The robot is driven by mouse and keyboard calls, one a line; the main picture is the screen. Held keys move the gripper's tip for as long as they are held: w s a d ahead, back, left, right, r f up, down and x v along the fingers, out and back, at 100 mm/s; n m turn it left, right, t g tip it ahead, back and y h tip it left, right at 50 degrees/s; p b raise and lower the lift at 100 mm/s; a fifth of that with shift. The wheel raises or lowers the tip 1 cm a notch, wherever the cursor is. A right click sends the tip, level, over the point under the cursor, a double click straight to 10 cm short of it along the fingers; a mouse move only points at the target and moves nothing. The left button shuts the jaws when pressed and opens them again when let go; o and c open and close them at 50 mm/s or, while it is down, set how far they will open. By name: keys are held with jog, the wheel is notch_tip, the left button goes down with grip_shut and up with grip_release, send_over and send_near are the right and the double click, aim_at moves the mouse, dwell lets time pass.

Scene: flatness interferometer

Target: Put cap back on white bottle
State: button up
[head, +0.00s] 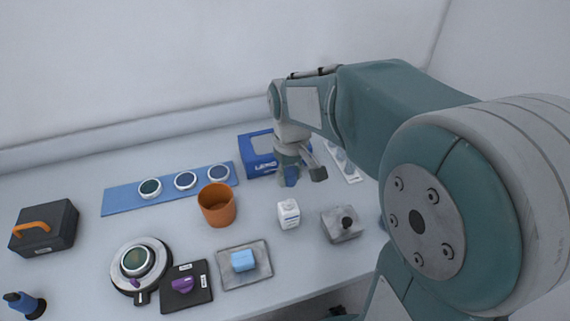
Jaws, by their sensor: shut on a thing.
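The white bottle (288,214) stands upright on the table right of the middle, with a small white top or neck and a label on its front. My gripper (302,177) is above and behind the bottle in the picture, pointing down and apart from it. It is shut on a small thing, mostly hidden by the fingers. A dark blue patch shows at the fingertips, but I cannot tell whether it is the cap or part of the gripper. No cap shows clearly elsewhere on the table.
An orange cup (217,206) stands left of the bottle, and a grey block with a black knob (342,224) to its right. A blue bin (258,154) is behind. A plate with a light blue block (244,262) lies in front. A blue strip (122,199) holds round optics.

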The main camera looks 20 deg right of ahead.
aim_at(289, 200)
jog(key=shift+s+a+f, duration=0.1)
jog(key=shift+a+f, duration=0.05)
jog(key=shift+f, duration=0.55)
jog(key=shift+a+f, duration=0.1)
jog(key=shift+f, duration=0.6)
jog(key=shift+d+f, duration=0.1)
jog(key=shift+f, duration=2.35)
jog(key=shift+f, duration=0.35)
jog(key=shift+c, duration=0.3)
jog(key=o, duration=0.8)
jog(key=shift+o, duration=1.3)
